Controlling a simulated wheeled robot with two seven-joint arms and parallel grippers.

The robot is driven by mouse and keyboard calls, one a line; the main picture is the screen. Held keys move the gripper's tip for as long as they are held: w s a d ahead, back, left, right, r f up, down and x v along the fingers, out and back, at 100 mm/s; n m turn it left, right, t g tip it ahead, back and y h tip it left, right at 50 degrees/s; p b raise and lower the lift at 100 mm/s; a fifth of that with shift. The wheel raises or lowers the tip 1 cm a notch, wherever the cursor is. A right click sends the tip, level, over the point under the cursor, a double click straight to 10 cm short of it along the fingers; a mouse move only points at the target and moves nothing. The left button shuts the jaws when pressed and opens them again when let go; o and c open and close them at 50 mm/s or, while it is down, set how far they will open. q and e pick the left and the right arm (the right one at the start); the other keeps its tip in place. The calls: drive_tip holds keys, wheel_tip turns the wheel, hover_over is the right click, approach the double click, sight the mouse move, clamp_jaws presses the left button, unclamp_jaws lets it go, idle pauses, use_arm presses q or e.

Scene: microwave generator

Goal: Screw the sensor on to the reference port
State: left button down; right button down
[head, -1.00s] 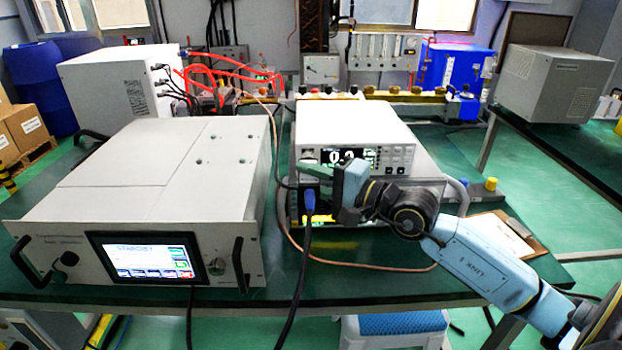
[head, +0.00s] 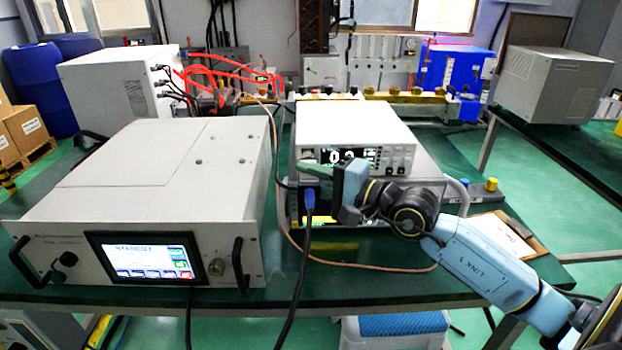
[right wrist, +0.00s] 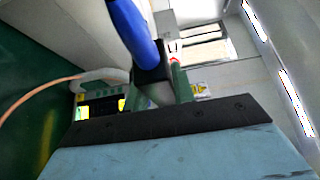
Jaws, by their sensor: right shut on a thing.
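The sensor (head: 308,197) is a dark body with a blue sleeve and a black cable hanging down from it. My right gripper (head: 318,173) is shut on it at the left front of the grey-white meter (head: 352,140) with a lit display. In the right wrist view the blue sleeve (right wrist: 137,32) and dark body lie across the green fingers (right wrist: 170,88). The reference port is hidden behind the fingers and sensor, so I cannot tell whether the sensor touches it. My left gripper is not in view.
A large white instrument (head: 150,200) with a touchscreen and black handles stands left of the meter. A copper-coloured line (head: 370,267) curves over the green table. A clipboard (head: 500,236) lies at the right. The table front between them is mostly clear.

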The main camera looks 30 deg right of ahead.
drive_tip(key=shift+w+d+b, duration=0.3)
drive_tip(key=shift+w+b, duration=0.15)
drive_tip(key=c, duration=1.1)
unclamp_jaws()
drive_tip(key=shift+s+d+f, duration=0.15)
drive_tip(key=shift+s+d, duration=0.05)
drive_tip(key=shift+s, duration=0.25)
drive_tip(key=shift+b+v, duration=2.7)
drive_tip(key=shift+v, duration=3.5)
